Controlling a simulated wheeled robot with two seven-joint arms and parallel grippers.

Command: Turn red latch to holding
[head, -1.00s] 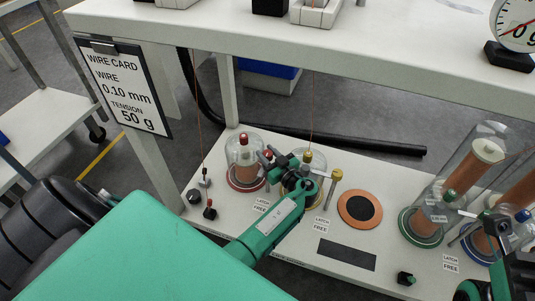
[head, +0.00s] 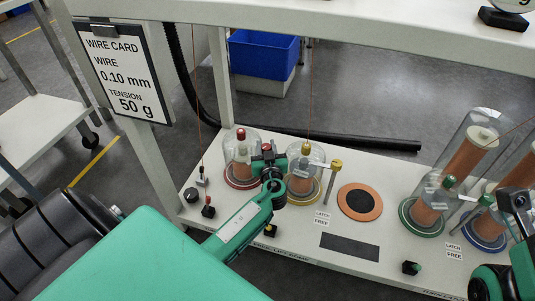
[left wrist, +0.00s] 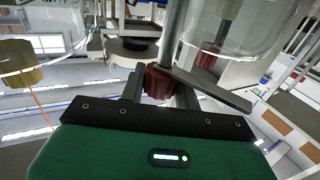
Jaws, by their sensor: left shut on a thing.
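The red latch shows in the left wrist view as a dark red ribbed knob (left wrist: 158,82) on a grey metal post. My left gripper (left wrist: 159,90) is shut on this knob, with one dark finger on each side. In the head view my left gripper (head: 268,163) is between the red-ringed jar (head: 240,182) and the yellow-ringed jar (head: 304,188), and it hides most of the red latch. My arm covers the card in front of the red latch. My right gripper (head: 514,200) is partly in view at the right edge; its fingers are unclear.
A yellow-topped latch post (head: 334,172) stands right of the yellow-ringed jar, behind a "LATCH FREE" card (head: 322,219). Thin copper wires rise near the jars. An orange disc (head: 360,202) and a dark pad (head: 349,247) lie farther right. Green- and blue-ringed jars stand near my right arm.

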